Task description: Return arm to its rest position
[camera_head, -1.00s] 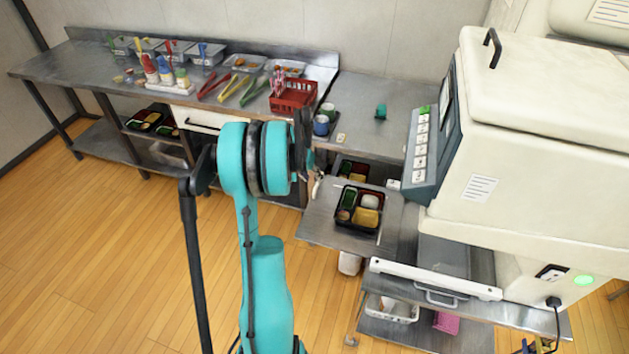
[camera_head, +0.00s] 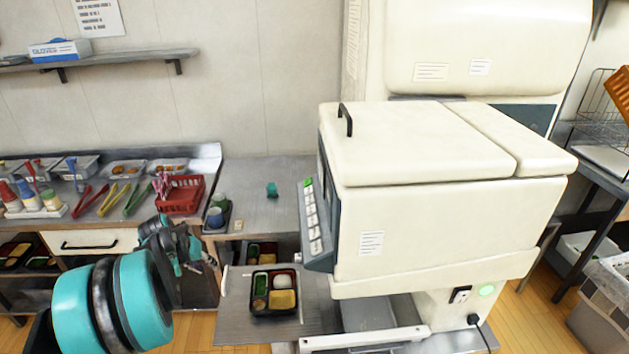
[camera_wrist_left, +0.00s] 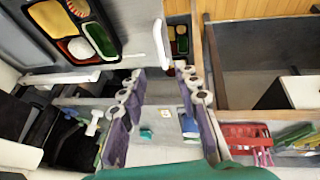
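My left arm comes in at the lower left of the head view, with its teal joint in front of the counter. My left gripper (camera_head: 192,252) is left of the black bento tray (camera_head: 273,312) and apart from it. In the left wrist view its two fingers (camera_wrist_left: 162,78) stand apart with nothing held between them. The bento tray also shows in that view (camera_wrist_left: 118,52), holding yellow, white, red and green food. My right arm and gripper are out of view.
The cream machine (camera_head: 430,230) stands right of the tray's steel shelf (camera_head: 240,325). A red basket (camera_head: 182,198), tongs (camera_head: 112,199) and cups (camera_head: 216,217) sit on the counter behind my left gripper. A wire rack stands far right.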

